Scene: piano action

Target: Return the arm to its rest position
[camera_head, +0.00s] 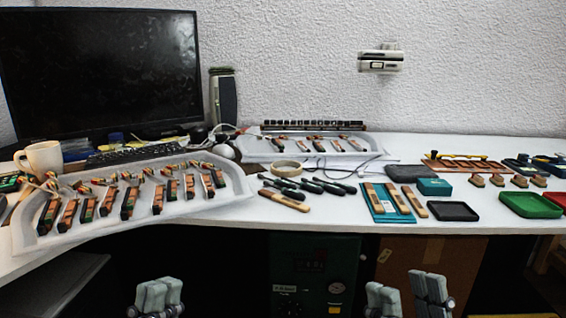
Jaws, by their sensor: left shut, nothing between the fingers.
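My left gripper (158,294) is at the bottom edge, left of centre, with its two grey fingers together and nothing between them. My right gripper (405,298) is at the bottom edge, right of centre, with its fingers apart and nothing between them. Both grippers appear in front of and below the white table's front edge (330,226), clear of the objects on it. Only the finger ends show; the rest of both arms is out of view.
On the table, a white tray (235,197) holds several piano action parts; another tray (383,157) stands behind. Screwdrivers (327,186), a black tray (453,211) and a green tray (530,205) lie to the right. A monitor (100,75) and mug (42,157) stand left.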

